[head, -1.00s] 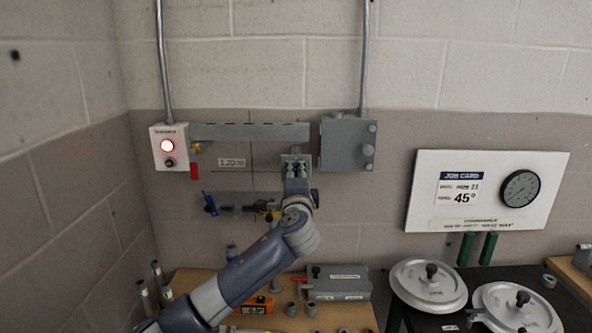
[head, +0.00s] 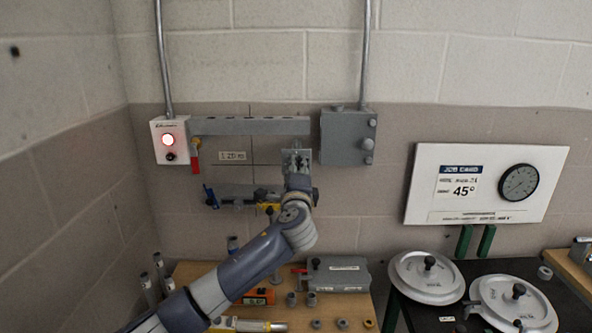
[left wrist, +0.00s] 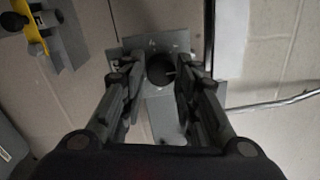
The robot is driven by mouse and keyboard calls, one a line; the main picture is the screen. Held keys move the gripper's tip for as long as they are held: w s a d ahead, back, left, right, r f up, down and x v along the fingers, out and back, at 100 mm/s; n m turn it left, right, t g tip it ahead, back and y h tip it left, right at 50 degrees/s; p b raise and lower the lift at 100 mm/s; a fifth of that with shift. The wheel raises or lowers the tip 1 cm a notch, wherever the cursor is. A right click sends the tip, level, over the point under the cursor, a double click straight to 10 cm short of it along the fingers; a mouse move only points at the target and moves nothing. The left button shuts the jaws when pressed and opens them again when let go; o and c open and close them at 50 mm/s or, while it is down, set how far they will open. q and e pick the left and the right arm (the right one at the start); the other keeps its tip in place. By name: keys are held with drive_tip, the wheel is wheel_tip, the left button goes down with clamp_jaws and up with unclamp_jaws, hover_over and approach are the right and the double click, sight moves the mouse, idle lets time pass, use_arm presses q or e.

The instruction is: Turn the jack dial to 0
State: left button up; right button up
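A grey plate (left wrist: 178,42) carries a dark round knob (left wrist: 160,70), which I take to be the jack dial, in the left wrist view. My left gripper (left wrist: 155,72) is open, with one finger on each side of the knob. Gaps show between the knob and both fingers. In the head view my left gripper (head: 297,168) is at the small grey plate on the wall, below the long grey rail, and hides the dial. The dial's reading cannot be made out. My right gripper is not in view.
A white box (head: 160,130) with a lit red lamp and a grey box (head: 347,138) flank the rail (head: 250,126). A job card board (head: 425,212) hangs at right. Below are a cluttered wooden bench (head: 355,305) and round lidded pots (head: 427,276).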

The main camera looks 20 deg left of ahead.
use_arm(q)
drive_tip(key=shift+o, duration=0.9)
drive_tip(key=v, duration=1.2)
drive_tip(key=shift+d, duration=0.1)
